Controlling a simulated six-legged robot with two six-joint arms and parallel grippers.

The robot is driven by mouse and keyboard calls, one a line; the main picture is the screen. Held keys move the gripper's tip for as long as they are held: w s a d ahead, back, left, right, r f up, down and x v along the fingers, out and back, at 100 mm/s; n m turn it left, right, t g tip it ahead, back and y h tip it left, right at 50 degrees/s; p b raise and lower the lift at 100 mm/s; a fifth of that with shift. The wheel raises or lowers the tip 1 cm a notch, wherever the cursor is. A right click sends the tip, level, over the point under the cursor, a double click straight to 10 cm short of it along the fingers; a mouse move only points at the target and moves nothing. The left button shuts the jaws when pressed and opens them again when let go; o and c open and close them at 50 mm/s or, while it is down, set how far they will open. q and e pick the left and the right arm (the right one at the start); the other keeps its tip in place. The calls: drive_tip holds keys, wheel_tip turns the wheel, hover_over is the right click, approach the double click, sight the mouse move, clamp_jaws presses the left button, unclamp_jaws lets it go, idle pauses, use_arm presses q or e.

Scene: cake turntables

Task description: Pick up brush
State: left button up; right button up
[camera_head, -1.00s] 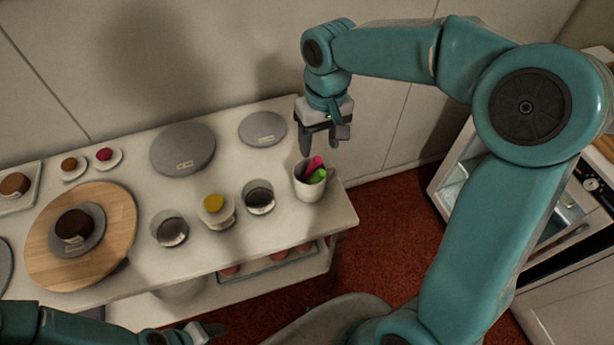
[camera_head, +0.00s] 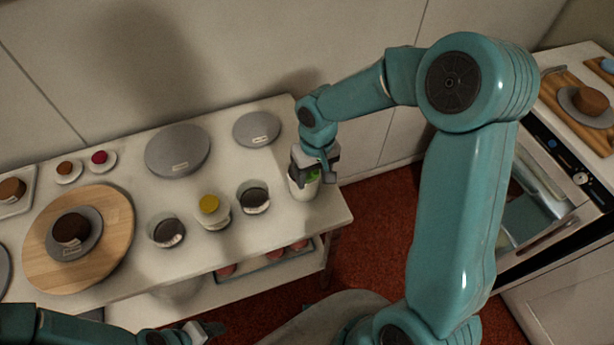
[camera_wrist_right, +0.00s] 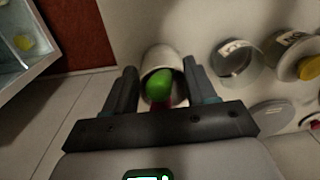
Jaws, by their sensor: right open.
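A white cup (camera_head: 302,191) stands at the right end of the table. In the right wrist view the cup (camera_wrist_right: 161,56) holds a green-ended thing (camera_wrist_right: 158,84) and a pink one (camera_wrist_right: 160,105), seemingly brushes. In the head view only a bit of the green (camera_head: 313,175) shows; my gripper hides the rest. My right gripper (camera_head: 314,172) is right over the cup, with its open fingers on either side of the green end; it also shows in the right wrist view (camera_wrist_right: 160,70). My left gripper (camera_head: 206,330) is low at the bottom edge, away from the cup, mostly cut off.
Two glass jars (camera_head: 168,231) and a yellow-topped jar (camera_head: 209,206) stand left of the cup. Grey turntables (camera_head: 178,151) lie behind them. A wooden board (camera_head: 112,245) with a cake is further left. A counter (camera_head: 540,65) with a cake stands at far right.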

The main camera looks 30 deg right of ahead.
clamp_jaws()
drive_tip(key=shift+r, duration=0.1)
